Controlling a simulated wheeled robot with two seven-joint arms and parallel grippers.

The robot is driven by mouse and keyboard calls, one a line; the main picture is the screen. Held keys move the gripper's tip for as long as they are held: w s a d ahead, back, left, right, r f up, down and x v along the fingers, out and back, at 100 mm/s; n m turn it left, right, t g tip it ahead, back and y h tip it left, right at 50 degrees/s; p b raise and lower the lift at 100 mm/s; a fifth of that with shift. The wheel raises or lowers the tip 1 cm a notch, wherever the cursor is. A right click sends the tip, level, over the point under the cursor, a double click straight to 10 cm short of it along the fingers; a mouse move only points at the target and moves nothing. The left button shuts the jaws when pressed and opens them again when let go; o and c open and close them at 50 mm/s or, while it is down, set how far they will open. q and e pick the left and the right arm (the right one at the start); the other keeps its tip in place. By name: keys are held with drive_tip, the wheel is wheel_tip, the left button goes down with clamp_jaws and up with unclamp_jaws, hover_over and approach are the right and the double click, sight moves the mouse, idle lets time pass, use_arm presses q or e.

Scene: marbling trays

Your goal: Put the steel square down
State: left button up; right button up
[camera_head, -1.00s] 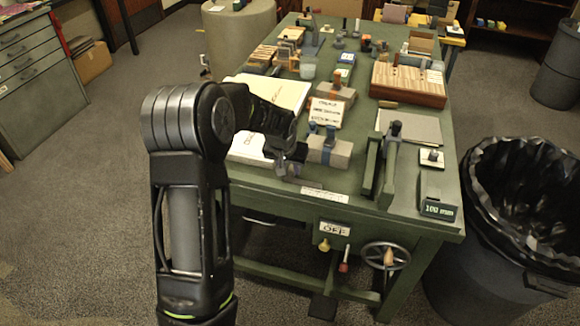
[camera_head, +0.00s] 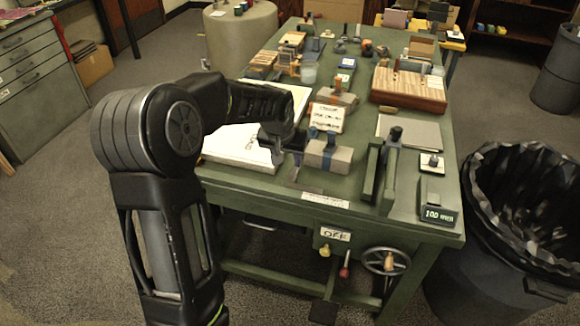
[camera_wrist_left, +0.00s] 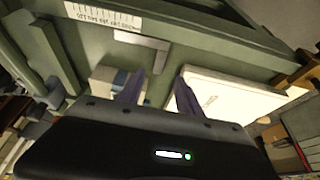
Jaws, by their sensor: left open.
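The steel square (camera_wrist_left: 142,41) shows in the left wrist view as a thin L-shape on the green bench top, near the front edge. In the head view only a sliver of it (camera_head: 295,173) shows beside my left gripper. My left gripper (camera_head: 283,162) is over the front of the bench, between the white board and the grey block. Its two fingers (camera_wrist_left: 158,94) are spread apart, with nothing gripped between them. One leg of the square points towards the gap between the fingers. My right gripper is not in view.
A white board (camera_head: 235,147) lies left of the gripper. A grey block with blue clamps (camera_head: 330,157) stands close on the right. A dark upright stand (camera_head: 385,178) and a "100 mm" display (camera_head: 439,214) are further right. A lined bin (camera_head: 520,190) stands beside the bench.

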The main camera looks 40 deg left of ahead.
use_arm(q)
drive_tip(key=v, duration=0.4)
drive_tip(key=shift+s+r, duration=0.15)
drive_tip(key=shift+r, duration=0.1)
idle(0.7)
